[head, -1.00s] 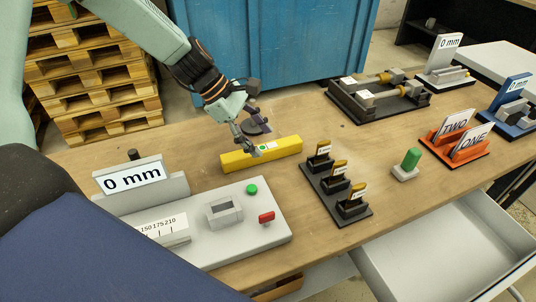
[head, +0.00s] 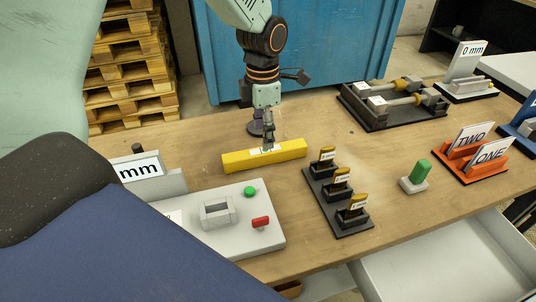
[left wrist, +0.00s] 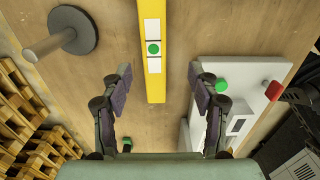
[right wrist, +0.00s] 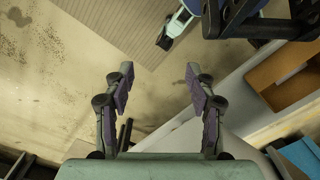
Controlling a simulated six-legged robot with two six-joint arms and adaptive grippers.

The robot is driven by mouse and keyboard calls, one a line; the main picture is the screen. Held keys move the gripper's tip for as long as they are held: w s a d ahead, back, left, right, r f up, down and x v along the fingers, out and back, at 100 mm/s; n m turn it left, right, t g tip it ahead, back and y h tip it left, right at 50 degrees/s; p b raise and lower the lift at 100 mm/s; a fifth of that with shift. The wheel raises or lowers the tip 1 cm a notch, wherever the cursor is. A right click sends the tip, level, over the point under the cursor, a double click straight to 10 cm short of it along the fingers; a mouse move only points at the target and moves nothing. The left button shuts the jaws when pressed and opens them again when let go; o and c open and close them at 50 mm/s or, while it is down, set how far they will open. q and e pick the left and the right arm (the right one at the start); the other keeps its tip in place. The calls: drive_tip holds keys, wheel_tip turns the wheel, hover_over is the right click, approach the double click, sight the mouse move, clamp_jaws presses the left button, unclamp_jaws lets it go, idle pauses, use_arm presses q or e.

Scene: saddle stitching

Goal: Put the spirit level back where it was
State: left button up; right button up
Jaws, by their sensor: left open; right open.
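The yellow spirit level (head: 235,162) lies flat on the wooden table in the head view, with a white label and green vial on top. My left gripper (head: 267,146) points down at the label from above; whether it touches the level cannot be told there. In the left wrist view the fingers (left wrist: 160,78) are wide apart, with the near end of the level (left wrist: 155,88) in the gap between them and nothing gripped. My right gripper (right wrist: 160,75) is open and empty in the right wrist view and out of sight in the head view.
A dark round base with a post (head: 256,129) stands close behind the level. A grey panel (head: 190,240) with a green button (head: 250,191) and red switch (head: 261,222) lies in front. A black rack (head: 325,195) stands to the right. An open drawer (head: 430,260) juts out in front.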

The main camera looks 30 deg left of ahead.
sight(265, 155)
use_arm(q)
drive_tip(key=f, duration=0.2)
drive_tip(key=f+b, duration=0.1)
drive_tip(key=f, duration=0.1)
drive_tip(key=w+f, duration=0.1)
drive_tip(key=f, duration=0.2)
drive_tip(key=shift+a+f+b, duration=0.1)
drive_tip(key=shift+b, duration=0.3)
drive_tip(key=shift+f, duration=0.35)
drive_tip(key=shift+a, duration=0.1)
drive_tip(key=shift+r, duration=0.1)
drive_tip(key=shift+c, duration=0.7)
drive_tip(key=c, duration=0.9)
clamp_jaws()
